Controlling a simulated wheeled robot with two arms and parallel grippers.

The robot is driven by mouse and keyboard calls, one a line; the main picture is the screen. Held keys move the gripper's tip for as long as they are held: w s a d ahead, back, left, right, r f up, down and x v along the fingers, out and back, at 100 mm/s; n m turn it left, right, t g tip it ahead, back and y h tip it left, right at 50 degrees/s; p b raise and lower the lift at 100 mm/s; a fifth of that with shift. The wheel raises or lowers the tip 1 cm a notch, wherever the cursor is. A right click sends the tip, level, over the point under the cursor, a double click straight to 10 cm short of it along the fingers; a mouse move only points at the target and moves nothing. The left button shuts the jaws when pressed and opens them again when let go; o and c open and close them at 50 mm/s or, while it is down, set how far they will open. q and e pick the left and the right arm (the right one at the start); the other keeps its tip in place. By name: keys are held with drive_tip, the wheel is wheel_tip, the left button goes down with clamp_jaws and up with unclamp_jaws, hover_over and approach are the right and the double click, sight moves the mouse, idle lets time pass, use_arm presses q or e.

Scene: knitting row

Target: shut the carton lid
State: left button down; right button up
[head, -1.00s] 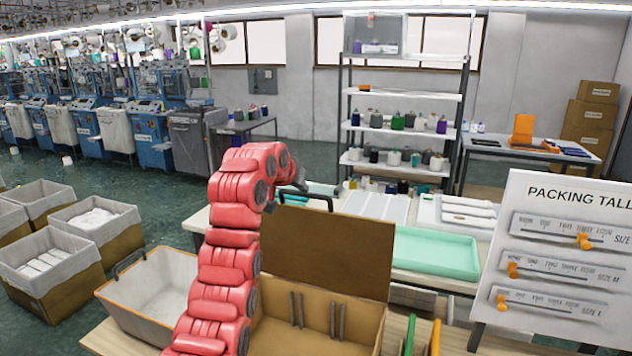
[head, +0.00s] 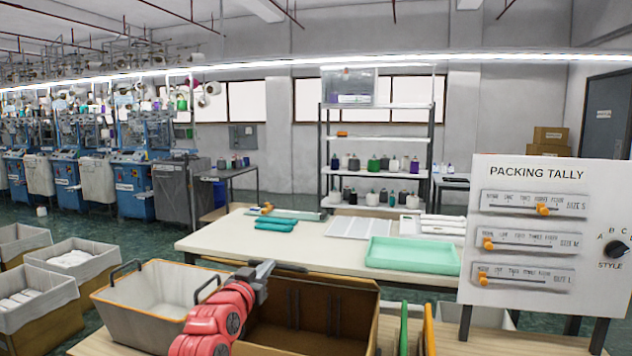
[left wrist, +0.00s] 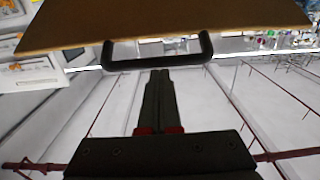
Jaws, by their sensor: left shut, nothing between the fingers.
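The carton (head: 360,322) is a brown box at the bottom middle of the head view, with its inside and dark slots showing. The lid (left wrist: 165,22) is a brown panel across the top of the left wrist view, with a black handle (left wrist: 158,61) on its edge. In the head view a dark strip runs along the carton's back edge; I cannot tell the lid's angle there. My left gripper (head: 264,268) is shut and empty at the carton's back left corner. In the wrist view its fingertips (left wrist: 158,78) point at the handle, not gripping it; contact is unclear.
A grey tub (head: 150,312) with an orange rim stands left of the carton. The packing tally board (head: 520,250) stands at the right. A mint tray (head: 412,257) lies on the white table (head: 215,236) behind. Green and orange upright pieces stand right of the carton.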

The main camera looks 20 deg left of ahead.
use_arm(q)
drive_tip(key=s+f+t+b, duration=0.3)
drive_tip(key=f+b, duration=0.9)
drive_tip(key=b, duration=0.1)
drive_tip(key=s+f+t+b, duration=0.3)
drive_tip(key=f+b, duration=0.9)
drive_tip(key=b, duration=0.2)
drive_tip(key=shift+s+d, duration=0.2)
drive_tip(key=shift+s, duration=0.1)
drive_tip(key=shift+f, duration=0.15)
